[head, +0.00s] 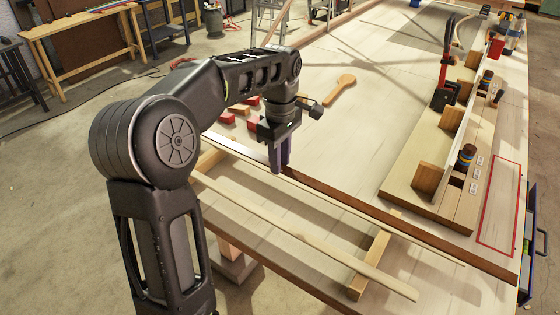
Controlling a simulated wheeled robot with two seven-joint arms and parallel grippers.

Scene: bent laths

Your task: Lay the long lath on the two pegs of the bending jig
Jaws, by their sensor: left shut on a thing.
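My left gripper (281,166) is low over the dark strip at the bench's front. It is shut on a thin pale lath (365,220), which runs from upper left to lower right; its fingers hide the grip itself. A second, wider pale lath (310,239) lies nearer me across wooden crosspieces (372,266). Which lath is longer is hard to tell. What looks like the bending jig is a board (424,209) at the right with wooden blocks and dark-banded round pegs (466,157). My right gripper is out of view.
Red blocks (228,117) and a wooden mallet-like tool (341,88) lie on the bench beyond my gripper. A red-and-black clamp (444,95) stands on the jig board. A red outline (501,205) marks the bench's right side. The middle of the bench is clear.

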